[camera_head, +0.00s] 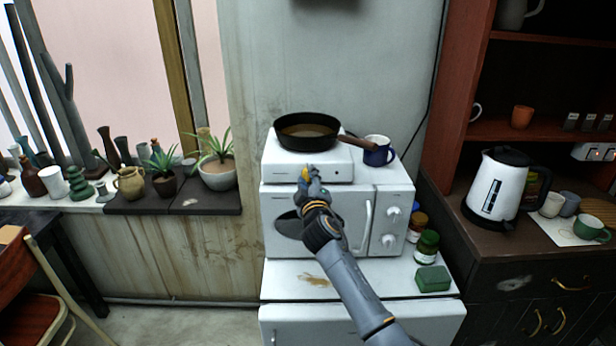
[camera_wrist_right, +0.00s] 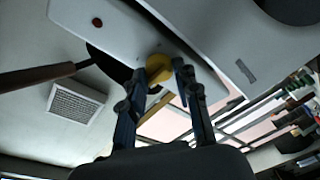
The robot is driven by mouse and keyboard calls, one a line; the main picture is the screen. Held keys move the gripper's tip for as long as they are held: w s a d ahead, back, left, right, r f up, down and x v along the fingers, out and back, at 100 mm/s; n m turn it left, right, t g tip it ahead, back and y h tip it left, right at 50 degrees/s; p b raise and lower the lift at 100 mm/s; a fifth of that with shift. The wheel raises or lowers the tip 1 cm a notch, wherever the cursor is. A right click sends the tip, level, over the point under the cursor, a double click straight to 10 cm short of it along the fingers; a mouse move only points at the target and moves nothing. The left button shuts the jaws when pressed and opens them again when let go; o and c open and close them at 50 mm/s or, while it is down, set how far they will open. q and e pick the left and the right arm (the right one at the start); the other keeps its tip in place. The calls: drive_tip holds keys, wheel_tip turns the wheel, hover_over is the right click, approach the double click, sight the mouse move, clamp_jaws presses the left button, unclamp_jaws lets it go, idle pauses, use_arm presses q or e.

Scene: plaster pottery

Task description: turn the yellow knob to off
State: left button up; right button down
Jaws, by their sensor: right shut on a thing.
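The yellow knob (camera_wrist_right: 158,69) is on the front of a white hot plate (camera_head: 318,165). My right gripper (camera_head: 308,172) is at the front face of the hot plate, its fingers on either side of the knob. In the right wrist view the gripper (camera_wrist_right: 162,88) is shut on the knob. In the head view the fingers hide most of the knob, and its setting cannot be read. My left gripper is not in view.
A black pan (camera_head: 306,131) sits on the hot plate, its handle pointing right. A blue mug (camera_head: 378,152) stands beside it on the white microwave (camera_head: 357,190). Jars (camera_head: 427,246) and a green sponge (camera_head: 432,279) lie right of the microwave. A kettle (camera_head: 498,187) stands further right.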

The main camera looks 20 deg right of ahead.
idle(0.4)
drive_tip(key=c, duration=1)
unclamp_jaws()
drive_tip(key=shift+f, duration=0.1)
drive_tip(key=s+a, duration=0.2)
drive_tip(key=s, duration=0.9)
drive_tip(key=shift+s, duration=0.4)
